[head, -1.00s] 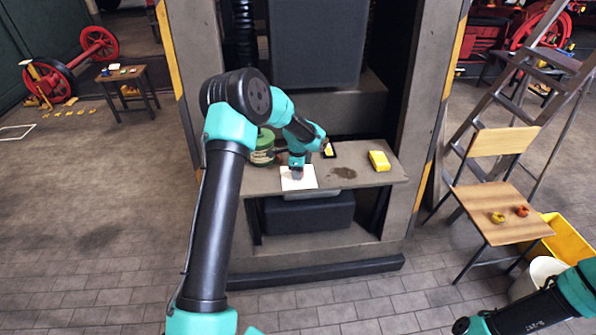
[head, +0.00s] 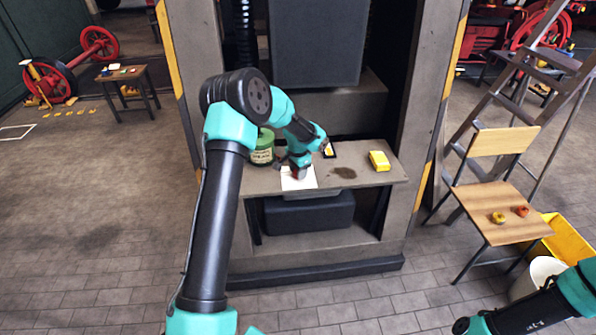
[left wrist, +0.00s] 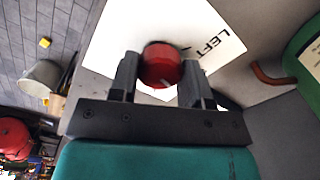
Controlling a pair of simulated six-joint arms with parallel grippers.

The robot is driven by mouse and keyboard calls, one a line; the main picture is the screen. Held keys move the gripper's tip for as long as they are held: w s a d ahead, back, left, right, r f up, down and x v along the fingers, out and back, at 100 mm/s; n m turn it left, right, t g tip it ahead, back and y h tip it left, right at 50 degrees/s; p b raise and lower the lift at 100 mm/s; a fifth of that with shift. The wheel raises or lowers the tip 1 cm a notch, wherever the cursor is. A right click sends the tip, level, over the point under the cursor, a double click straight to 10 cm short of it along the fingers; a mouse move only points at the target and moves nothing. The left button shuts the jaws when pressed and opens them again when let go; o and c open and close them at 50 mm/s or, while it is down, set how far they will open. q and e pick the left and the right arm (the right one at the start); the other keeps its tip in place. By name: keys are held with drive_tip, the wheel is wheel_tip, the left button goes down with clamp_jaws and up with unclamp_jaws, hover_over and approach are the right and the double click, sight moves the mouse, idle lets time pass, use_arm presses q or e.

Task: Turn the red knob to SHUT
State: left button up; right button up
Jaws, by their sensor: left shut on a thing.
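The red knob (left wrist: 161,63) is a round red piece with a short white line on its edge. It sits over a white plate (left wrist: 122,30) with black lettering that reads LEFT and a dark mark beside the knob. My left gripper (left wrist: 161,74) is shut on the knob, one finger on each side. In the head view the plate (head: 290,183) lies on the bench top, with my left gripper (head: 297,174) over it and most of the knob hidden. I see no SHUT lettering. My right gripper is out of view; only part of that arm shows at the lower right.
A green tin (head: 262,150) stands left of the plate on the bench (head: 375,178). A yellow box (head: 379,160) and a dark device with a yellow screen (head: 329,150) are to the right. A chair (head: 500,215) and stepladder (head: 530,75) stand further right.

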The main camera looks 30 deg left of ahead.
use_arm(q)
drive_tip(key=shift+n, duration=1.2)
drive_tip(key=o, duration=0.9)
drive_tip(key=shift+r, duration=0.15)
wheel_tip(320, 180, up, 17)
drive_tip(key=shift+r, duration=0.1)
